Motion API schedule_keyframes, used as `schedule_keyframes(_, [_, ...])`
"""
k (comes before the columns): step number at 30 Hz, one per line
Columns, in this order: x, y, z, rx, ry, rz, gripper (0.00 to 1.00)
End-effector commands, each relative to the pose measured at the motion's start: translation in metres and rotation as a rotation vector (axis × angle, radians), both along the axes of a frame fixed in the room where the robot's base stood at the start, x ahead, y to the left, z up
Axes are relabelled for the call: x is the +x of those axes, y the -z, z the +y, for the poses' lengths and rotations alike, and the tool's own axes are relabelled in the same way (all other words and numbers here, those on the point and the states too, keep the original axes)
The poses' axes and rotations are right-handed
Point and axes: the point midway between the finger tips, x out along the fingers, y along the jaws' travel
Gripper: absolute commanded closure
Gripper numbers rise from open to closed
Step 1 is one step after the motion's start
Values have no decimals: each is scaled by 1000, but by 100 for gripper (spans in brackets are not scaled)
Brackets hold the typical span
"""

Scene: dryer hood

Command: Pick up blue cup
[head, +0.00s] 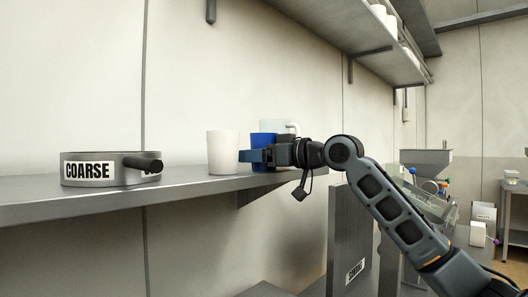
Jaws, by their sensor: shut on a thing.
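The blue cup (263,139) stands upright on the grey wall shelf, partly hidden by my gripper. My gripper (256,155) reaches in from the right at the cup's height and is shut on the cup. The cup's base seems to be at the shelf surface; I cannot tell whether it is lifted.
A white cup (222,152) stands just left of the blue cup. A pale mug (279,127) is close behind it. A grey round container labelled COARSE (110,175) sits farther left on the shelf (190,188). An upper shelf (345,22) hangs above to the right.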

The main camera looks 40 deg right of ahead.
Motion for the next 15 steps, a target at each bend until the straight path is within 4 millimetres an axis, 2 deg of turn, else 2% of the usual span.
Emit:
schedule_keyframes(1, [0, 0, 0, 0, 0, 0, 54])
schedule_keyframes(5, [0, 0, 0, 0, 0, -1, 64])
schedule_keyframes(15, [0, -5, 0, -1, 0, -1, 64])
